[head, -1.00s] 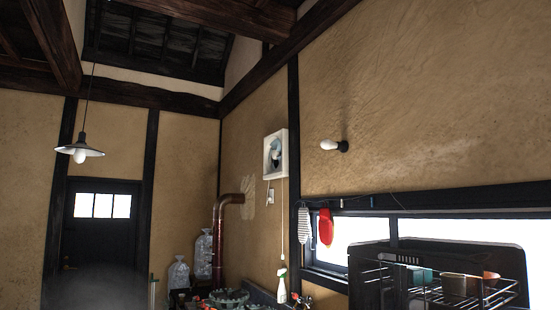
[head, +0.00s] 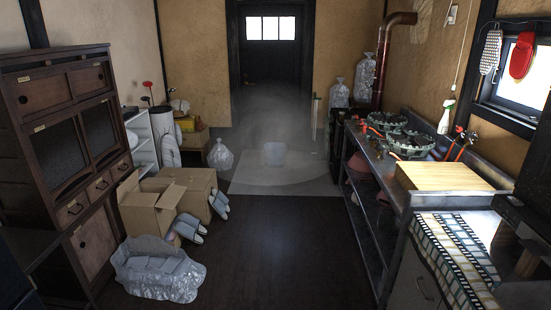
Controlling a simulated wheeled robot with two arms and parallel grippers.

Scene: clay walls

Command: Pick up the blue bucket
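I see no clearly blue bucket. Neither of my grippers shows in the view.
A dark wooden cabinet (head: 62,130) stands at left, with open cardboard boxes (head: 150,207), slippers (head: 190,228) and a crumpled clear bag (head: 158,270) beside it. A counter with stove burners (head: 412,143) runs along the right. The dark floor (head: 280,245) between is clear.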

